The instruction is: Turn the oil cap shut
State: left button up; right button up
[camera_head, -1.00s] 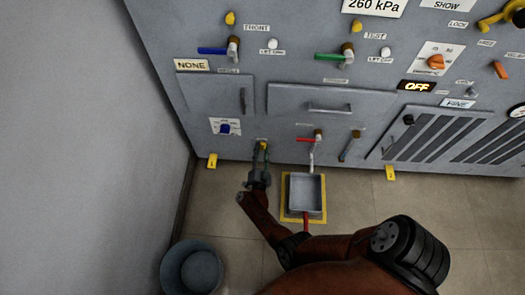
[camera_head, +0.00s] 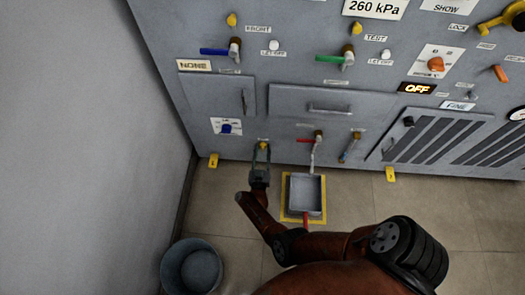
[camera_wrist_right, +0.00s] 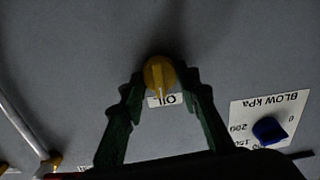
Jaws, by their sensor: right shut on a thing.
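The oil cap (camera_wrist_right: 158,70) is a small yellow knob on the grey panel, with a light mark at its lower edge and an upside-down OIL label (camera_wrist_right: 163,100) beside it. In the head view the cap (camera_head: 263,145) sits low on the panel's left part. My right gripper (camera_wrist_right: 164,76) has its green fingers on either side of the cap and is shut on it. In the head view the right gripper (camera_head: 262,150) reaches up to the cap from below. My left gripper is not in view.
A blue BLOW knob (camera_wrist_right: 270,129) is beside the cap. A grey tray (camera_head: 304,195) stands on a yellow-edged floor patch, right of my gripper, under a pipe with a red lever (camera_head: 306,140). A bucket (camera_head: 191,268) stands at lower left near the wall (camera_head: 75,130).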

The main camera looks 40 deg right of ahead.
jog(key=shift+s+f, duration=0.15)
dwell(0.4)
jog(key=o, duration=0.9)
jog(key=shift+o, duration=1.3)
